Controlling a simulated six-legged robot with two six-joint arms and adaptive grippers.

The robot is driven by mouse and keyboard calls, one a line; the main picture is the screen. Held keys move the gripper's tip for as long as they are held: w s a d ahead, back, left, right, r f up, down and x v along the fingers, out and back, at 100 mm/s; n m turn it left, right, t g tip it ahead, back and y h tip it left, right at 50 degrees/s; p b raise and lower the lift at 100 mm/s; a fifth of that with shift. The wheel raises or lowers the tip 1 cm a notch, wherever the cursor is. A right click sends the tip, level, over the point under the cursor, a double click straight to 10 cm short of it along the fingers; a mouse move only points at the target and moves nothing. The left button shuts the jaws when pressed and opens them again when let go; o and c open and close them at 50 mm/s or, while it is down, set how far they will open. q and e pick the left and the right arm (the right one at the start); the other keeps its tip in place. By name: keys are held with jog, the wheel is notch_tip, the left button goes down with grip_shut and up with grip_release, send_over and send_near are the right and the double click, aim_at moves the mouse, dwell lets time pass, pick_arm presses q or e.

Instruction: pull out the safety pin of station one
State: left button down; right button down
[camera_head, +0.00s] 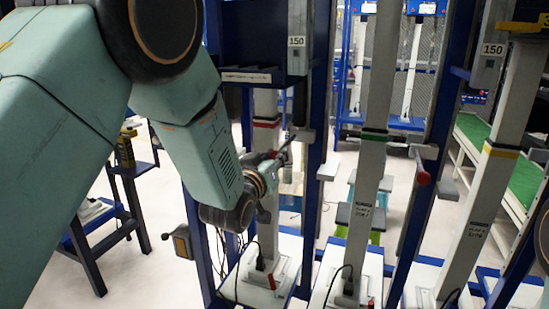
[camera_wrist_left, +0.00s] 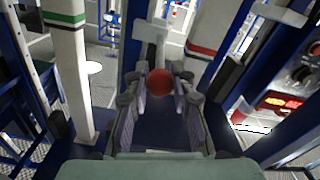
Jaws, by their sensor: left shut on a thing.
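My left gripper (camera_head: 284,150) reaches in from the left to a blue upright beside the leftmost column. In the left wrist view, my left gripper (camera_wrist_left: 160,78) has its two fingers on either side of a round red knob (camera_wrist_left: 160,84), the safety pin's head. It is shut on the knob, in front of a grey bracket (camera_wrist_left: 152,32) on the blue upright. The pin's shaft is hidden behind the knob. My right gripper is not in view.
The left column has a red band (camera_head: 266,123), and the middle column has a green band (camera_head: 374,136). Another red-knobbed pin (camera_head: 422,176) sticks out farther right. Blue uprights stand close around my left gripper. A black stand (camera_head: 128,190) is at the left.

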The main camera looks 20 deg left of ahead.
pick_arm(q)
jog(key=shift+s+f, duration=0.1)
jog(key=shift+f, duration=0.05)
jog(key=c, duration=1.6)
grip_release()
jog(key=o, duration=0.5)
jog(key=shift+s+r, duration=0.2)
jog(key=shift+w+f, duration=0.15)
jog(key=shift+w, duration=0.1)
jog(key=s+a, duration=0.1)
jog(key=s, duration=1.1)
